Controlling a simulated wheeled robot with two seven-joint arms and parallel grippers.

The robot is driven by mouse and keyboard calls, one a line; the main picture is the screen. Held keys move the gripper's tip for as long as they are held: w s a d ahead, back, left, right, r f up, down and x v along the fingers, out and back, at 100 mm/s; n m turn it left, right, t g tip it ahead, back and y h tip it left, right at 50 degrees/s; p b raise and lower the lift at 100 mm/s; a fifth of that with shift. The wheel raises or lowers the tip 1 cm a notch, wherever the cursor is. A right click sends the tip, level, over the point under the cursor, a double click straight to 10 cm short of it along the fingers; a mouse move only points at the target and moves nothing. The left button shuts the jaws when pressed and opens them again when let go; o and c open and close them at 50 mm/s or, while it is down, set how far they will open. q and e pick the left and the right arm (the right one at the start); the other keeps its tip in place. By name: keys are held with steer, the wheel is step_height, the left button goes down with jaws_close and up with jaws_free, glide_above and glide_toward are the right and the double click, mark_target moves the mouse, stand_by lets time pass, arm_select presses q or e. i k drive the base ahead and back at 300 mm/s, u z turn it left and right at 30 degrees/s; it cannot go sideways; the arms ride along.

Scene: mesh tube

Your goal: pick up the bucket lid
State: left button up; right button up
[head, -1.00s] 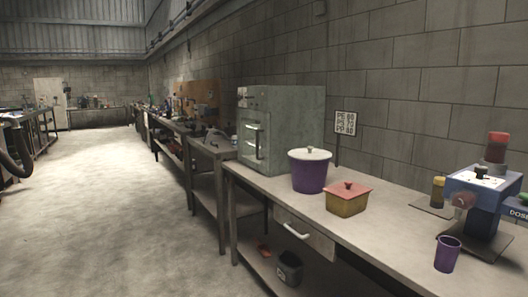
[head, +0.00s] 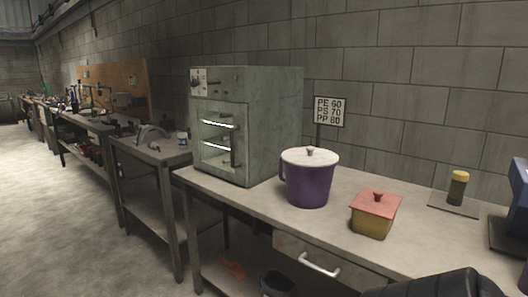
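The bucket lid (head: 311,157) is a pale disc with a small grey knob on top. It sits on the purple bucket (head: 308,186), which stands upright on the workbench (head: 429,246) in front of the grey-green oven. A dark part of one of my arms shows at the bottom right edge, apart from the lid. No gripper fingers are in view.
A yellow box with a red lid (head: 375,212) stands to the right of the bucket. The oven (head: 240,125) is behind it on the left, and a sign (head: 329,112) stands behind. A small yellow-capped bottle (head: 457,187) is farther right. Bench space in front of the bucket is clear.

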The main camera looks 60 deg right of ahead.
mark_target(309, 156)
steer(key=z, duration=0.6)
steer(key=i, duration=1.2)
steer(key=z, duration=1.1)
